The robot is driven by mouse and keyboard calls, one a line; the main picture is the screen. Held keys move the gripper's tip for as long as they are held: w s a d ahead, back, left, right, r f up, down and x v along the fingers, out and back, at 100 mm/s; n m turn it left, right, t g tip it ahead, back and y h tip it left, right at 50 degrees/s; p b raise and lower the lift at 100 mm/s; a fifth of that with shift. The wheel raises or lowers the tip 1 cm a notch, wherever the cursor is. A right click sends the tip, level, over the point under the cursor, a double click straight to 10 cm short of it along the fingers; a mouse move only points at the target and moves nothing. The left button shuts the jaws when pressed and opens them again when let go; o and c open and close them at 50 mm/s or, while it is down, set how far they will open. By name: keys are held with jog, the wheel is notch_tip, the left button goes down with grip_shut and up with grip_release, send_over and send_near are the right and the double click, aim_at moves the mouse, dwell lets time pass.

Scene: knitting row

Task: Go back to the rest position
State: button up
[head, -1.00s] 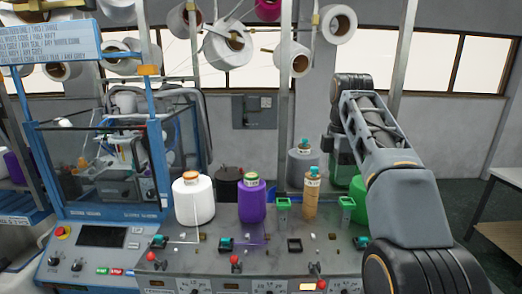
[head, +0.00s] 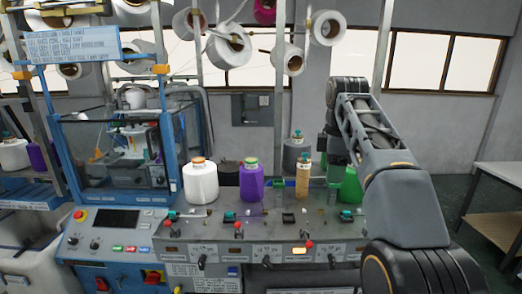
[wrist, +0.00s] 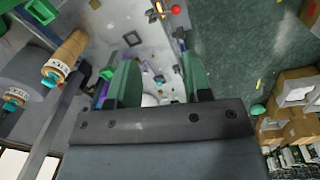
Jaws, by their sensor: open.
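In the wrist view, my gripper (wrist: 160,82) shows two green fingers standing apart with nothing gripped between them. The control ledge of the machine lies beyond the fingers. In the head view, my arm reaches in from the lower right and bends down at its far end, in front of the back wall. The gripper's fingertips cannot be made out there. An orange-tan cone (head: 304,170) and a green cone (head: 350,187) stand on the machine close to the arm; the tan cone (wrist: 65,58) also shows at the left of the wrist view, apart from the fingers.
A white cone (head: 200,183) and a purple cone (head: 251,182) stand on the ledge. A blue-framed machine (head: 115,165) is at left, with a control panel (head: 110,219) below. A table (head: 497,180) stands at right. Cardboard boxes (wrist: 290,125) show in the wrist view; open floor is at right.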

notch_tip(320, 180, down, 12)
jog(key=s+m+t+b, duration=0.1)
jog(key=m+t, duration=0.1)
jog(key=m, duration=0.8)
jog(key=s+f+m+t+b, duration=0.2)
jog(key=s+f+m, duration=0.3)
jog(key=s+f, duration=1)
jog(key=s+a+b, duration=0.1)
jog(key=s, duration=0.2)
jog(key=shift+s+m, duration=0.15)
jog(key=shift+m, duration=0.15)
